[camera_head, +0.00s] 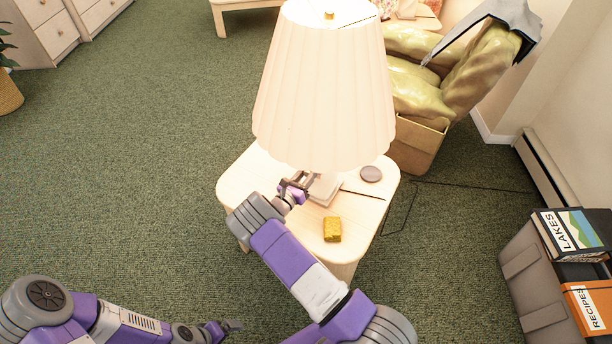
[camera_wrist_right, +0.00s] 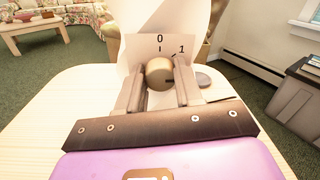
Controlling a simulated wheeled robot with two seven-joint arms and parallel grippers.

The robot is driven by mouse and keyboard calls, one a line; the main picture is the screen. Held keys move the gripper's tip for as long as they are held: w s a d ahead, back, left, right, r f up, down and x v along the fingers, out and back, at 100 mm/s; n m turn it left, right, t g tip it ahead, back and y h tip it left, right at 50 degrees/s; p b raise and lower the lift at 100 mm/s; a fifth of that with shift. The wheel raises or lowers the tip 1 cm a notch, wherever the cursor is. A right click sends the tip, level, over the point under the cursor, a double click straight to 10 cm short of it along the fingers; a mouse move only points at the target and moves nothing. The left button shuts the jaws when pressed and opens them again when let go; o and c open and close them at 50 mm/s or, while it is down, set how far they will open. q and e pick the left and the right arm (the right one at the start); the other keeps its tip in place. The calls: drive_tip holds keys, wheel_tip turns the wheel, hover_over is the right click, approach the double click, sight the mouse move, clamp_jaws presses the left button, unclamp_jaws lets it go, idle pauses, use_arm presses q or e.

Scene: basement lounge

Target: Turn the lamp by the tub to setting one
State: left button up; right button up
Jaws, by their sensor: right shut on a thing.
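The lamp (camera_head: 325,85) has a pleated cream shade and stands lit on a pale wooden side table (camera_head: 235,190). In the right wrist view its base plate (camera_wrist_right: 133,50) is marked 0 and 1, with a round brass-coloured knob (camera_wrist_right: 158,72) below the marks. My right gripper (camera_wrist_right: 160,85) has one finger on each side of the knob and is shut on it. A dark mark shows low on the knob's right side; I cannot tell which setting it gives. In the head view my right gripper (camera_head: 298,184) is at the lamp base. My left gripper (camera_head: 232,326) is low, away from the table.
A yellow block (camera_head: 332,229) and a grey disc (camera_head: 371,174) lie on the table. A grey tub (camera_head: 525,285) with books stands at the right. Open green carpet lies left.

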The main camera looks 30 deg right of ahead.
drive_tip(key=shift+f+n+p, duration=0.1)
drive_tip(key=shift+n+p, duration=0.2)
drive_tip(key=shift+n, duration=3.5)
drive_tip(key=o, duration=1)
drive_tip(key=p+v, duration=0.1)
drive_tip(key=v, duration=0.6)
drive_tip(key=shift+s+a+p, duration=0.2)
drive_tip(key=shift+a+p, duration=0.05)
drive_tip(key=shift+p, duration=0.05)
